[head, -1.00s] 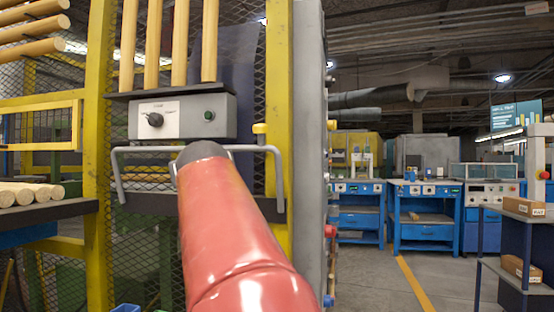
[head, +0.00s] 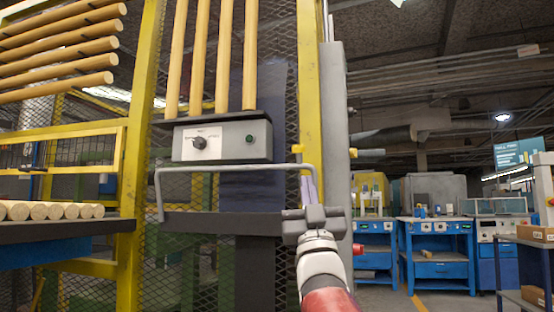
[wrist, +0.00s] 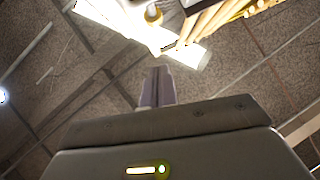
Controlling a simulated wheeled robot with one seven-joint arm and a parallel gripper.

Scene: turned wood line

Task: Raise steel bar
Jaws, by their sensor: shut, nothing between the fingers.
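The steel bar (head: 232,168) is a thin grey bar running level below the control box, with its left end bent downward. Its right end bends down near my gripper, where the lower part is hidden. My gripper (head: 308,188) points upward at the bar's right end, in front of the yellow post. Its fingers are shut with nothing between them. Whether they touch the bar I cannot tell. In the wrist view my gripper (wrist: 157,88) shows its fingers together, pointing at the ceiling, and I cannot make out the bar there.
The grey control box (head: 222,142) with a black knob and green button sits above the bar, with wooden rods (head: 200,60) standing over it. A yellow post (head: 310,90) and grey panel (head: 333,130) stand at right. Blue workbenches (head: 440,250) lie farther back.

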